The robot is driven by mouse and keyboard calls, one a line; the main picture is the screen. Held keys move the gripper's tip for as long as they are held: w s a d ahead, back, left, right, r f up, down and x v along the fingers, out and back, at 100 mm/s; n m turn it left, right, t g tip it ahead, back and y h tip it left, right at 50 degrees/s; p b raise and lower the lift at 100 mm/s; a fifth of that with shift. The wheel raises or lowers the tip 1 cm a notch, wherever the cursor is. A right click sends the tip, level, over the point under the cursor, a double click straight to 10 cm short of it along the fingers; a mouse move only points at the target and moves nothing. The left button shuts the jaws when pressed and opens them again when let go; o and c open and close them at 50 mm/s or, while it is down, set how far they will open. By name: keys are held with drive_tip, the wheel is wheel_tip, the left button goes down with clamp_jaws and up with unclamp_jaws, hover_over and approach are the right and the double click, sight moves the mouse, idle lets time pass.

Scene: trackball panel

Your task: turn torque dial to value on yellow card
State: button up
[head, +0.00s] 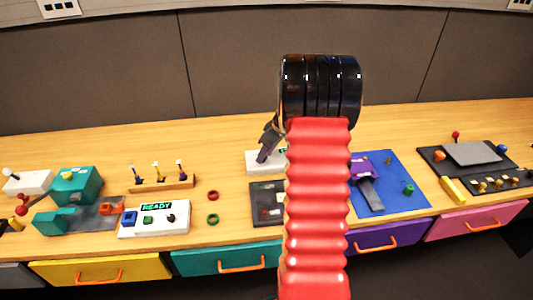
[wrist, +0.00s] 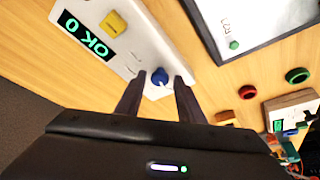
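In the head view, my gripper (head: 268,143) is over the white panel (head: 257,166), which my arm partly hides. No yellow card can be made out, and no label names the torque dial.
A dark-framed white board (wrist: 255,25) lies beside the panel in the wrist view, with red (wrist: 247,92) and green (wrist: 297,75) rings near it. In the head view, a blue mat (head: 410,200) is to the right and a "READY" box (head: 170,220) to the left.

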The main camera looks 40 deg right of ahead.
drive_tip(key=c, duration=0.7)
drive_tip(key=shift+d, duration=0.25)
drive_tip(key=shift+c, duration=0.6)
drive_tip(key=shift+a, duration=0.2)
